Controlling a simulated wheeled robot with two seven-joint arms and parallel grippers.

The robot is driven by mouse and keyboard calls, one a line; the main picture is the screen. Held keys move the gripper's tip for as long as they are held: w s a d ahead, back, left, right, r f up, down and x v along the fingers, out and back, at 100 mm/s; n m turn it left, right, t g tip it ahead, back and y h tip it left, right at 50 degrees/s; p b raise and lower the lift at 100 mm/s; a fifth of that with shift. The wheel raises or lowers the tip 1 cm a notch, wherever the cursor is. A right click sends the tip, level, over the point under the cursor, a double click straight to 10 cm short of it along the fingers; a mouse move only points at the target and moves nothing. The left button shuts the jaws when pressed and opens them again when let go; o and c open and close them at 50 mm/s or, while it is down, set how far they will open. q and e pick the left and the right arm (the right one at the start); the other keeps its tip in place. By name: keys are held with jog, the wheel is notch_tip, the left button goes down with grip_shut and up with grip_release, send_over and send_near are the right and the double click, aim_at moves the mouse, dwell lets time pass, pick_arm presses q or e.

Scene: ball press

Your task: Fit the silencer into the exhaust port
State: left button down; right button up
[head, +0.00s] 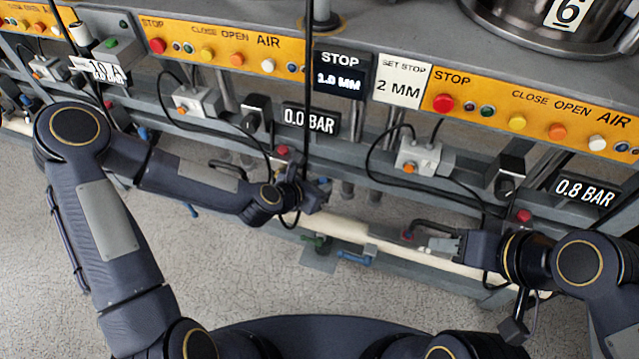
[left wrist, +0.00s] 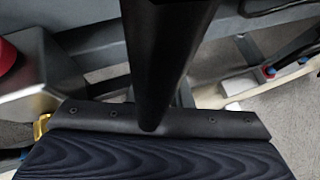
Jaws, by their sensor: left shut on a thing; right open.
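My left gripper (head: 314,194) is at the press frame's lower front, just below the middle station's 0.0 BAR sign. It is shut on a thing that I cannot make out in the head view. In the left wrist view a dark gripper body (left wrist: 150,150) fills the bottom and a black post (left wrist: 170,60) crosses the middle. A small gold-coloured piece (left wrist: 42,124) peeks out at its left edge; I cannot tell what it is. My right gripper (head: 446,244) is open and points left beside the right station's lower rail. I cannot pick out the silencer or the exhaust port.
An orange control panel (head: 220,44) runs along the press front. The 0.0 BAR sign (head: 310,120) and grey switch boxes (head: 418,157) with loose black cables hang below. A pale pipe (head: 350,230) runs along the bottom rail. The speckled floor (head: 240,270) in front is mostly clear.

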pick_arm(q)
jog(key=c, duration=1.3)
grip_release()
jog(key=shift+f, duration=0.1)
